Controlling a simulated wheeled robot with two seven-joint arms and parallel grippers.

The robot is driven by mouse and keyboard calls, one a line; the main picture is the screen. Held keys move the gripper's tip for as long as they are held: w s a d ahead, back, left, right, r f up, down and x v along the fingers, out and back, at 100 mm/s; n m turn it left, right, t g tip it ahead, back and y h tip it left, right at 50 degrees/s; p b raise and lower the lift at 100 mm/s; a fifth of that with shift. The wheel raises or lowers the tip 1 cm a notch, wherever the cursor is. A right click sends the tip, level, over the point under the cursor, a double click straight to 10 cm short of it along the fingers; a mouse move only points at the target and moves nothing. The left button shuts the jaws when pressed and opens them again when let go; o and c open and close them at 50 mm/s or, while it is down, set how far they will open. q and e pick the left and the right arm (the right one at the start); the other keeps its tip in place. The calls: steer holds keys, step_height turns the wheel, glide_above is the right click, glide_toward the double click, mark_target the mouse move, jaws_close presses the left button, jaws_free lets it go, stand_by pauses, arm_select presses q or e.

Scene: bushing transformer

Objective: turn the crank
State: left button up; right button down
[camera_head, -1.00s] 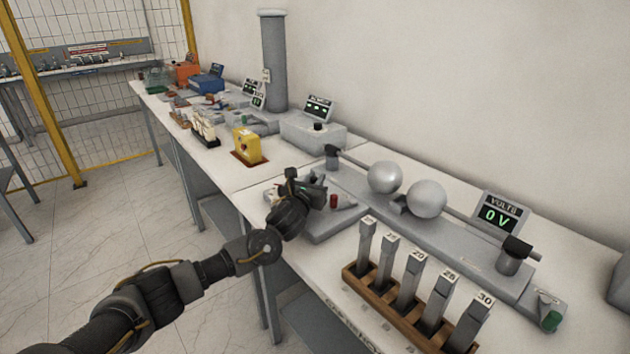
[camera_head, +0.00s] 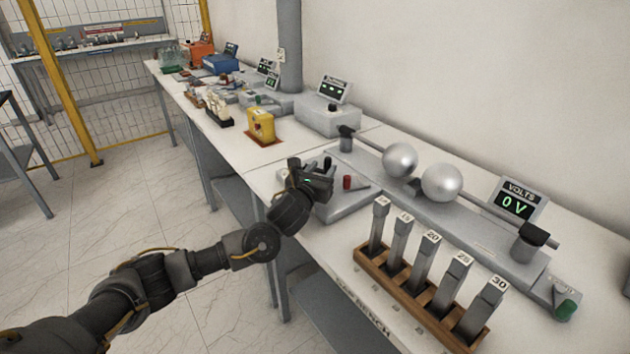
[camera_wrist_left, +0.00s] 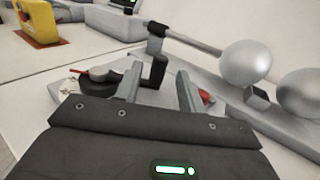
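The crank is a black bent arm with an upright black handle (camera_wrist_left: 158,72), on a light grey box (camera_head: 348,206) at the table's front edge. My left gripper (camera_wrist_left: 158,88) is open. In the left wrist view the handle shows between its two grey fingers, apparently beyond the tips; I cannot tell whether they touch. In the head view my left gripper (camera_head: 325,176) is over the box's left part and hides much of the crank. A red knob (camera_head: 347,183) stands on the same box, partly behind the right finger in the wrist view. My right gripper is not in view.
Two metal spheres (camera_head: 441,182) on a grey base stand behind the box. A wooden rack (camera_head: 373,267) of numbered grey bars stands to the right, near the front edge. A display (camera_head: 518,200) reads 0 V. A yellow block (camera_head: 261,125) is farther left.

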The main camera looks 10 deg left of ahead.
arm_select(q)
steer(key=s, duration=0.4)
steer(key=shift+s+a+b, duration=0.1)
steer(key=shift+a+b, duration=0.2)
steer(key=shift+b, duration=0.05)
steer(key=shift+s+a, duration=0.1)
steer(key=shift+s, duration=0.4)
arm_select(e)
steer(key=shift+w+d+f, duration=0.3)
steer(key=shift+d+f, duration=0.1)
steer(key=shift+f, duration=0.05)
